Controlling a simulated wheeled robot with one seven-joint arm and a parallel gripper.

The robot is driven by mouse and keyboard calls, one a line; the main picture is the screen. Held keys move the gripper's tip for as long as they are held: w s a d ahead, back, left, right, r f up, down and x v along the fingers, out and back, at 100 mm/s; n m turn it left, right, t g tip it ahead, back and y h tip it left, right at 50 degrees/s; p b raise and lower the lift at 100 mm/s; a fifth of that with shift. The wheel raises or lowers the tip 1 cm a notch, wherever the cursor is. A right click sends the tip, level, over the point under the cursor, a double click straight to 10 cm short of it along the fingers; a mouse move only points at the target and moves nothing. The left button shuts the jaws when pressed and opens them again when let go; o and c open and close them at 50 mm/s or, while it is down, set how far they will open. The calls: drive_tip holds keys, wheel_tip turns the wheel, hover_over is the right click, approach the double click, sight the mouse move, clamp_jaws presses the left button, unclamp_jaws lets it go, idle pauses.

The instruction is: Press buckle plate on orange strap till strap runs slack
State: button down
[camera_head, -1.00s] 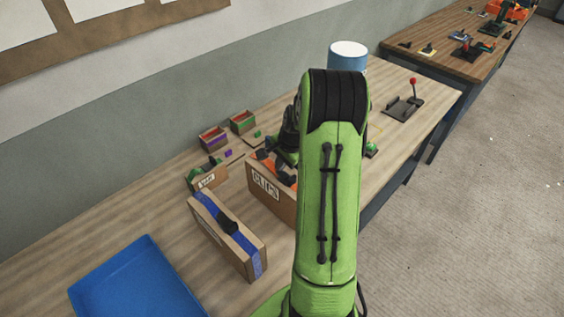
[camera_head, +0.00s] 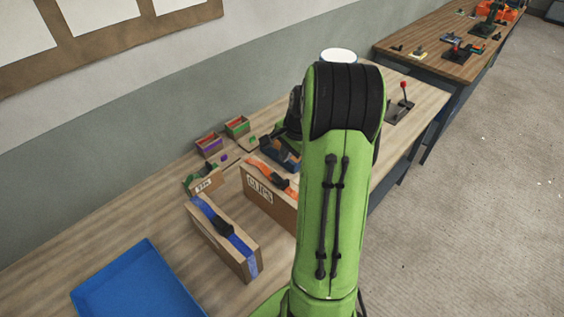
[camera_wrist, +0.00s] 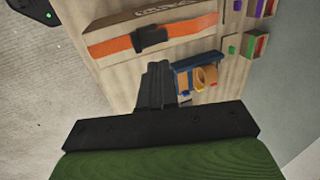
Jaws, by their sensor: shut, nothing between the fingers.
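The orange strap (camera_head: 262,168) lies across the top of a cardboard box (camera_head: 270,204) with a printed label. Its dark buckle (camera_head: 281,182) sits on the strap. In the wrist view the strap (camera_wrist: 190,31) runs across the box top, with the buckle (camera_wrist: 151,37) near its middle. I cannot tell how tight the strap is. My gripper (camera_wrist: 158,68) is shut and empty. Its fingertips appear just below the strap and buckle in the wrist view, apart from them. My arm hides the gripper's fingers and the right part of the box in the head view.
A second box (camera_head: 228,240) with a blue strap stands in front, and a blue tray (camera_head: 88,300) lies at the lower left. Small bins (camera_head: 237,126) stand near the wall. A dark blue holder with rolls (camera_wrist: 184,62) is close beside my fingers.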

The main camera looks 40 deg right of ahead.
drive_tip(key=v, duration=0.4)
drive_tip(key=shift+r, duration=0.35)
drive_tip(key=shift+w, duration=0.1)
drive_tip(key=shift+a, duration=0.1)
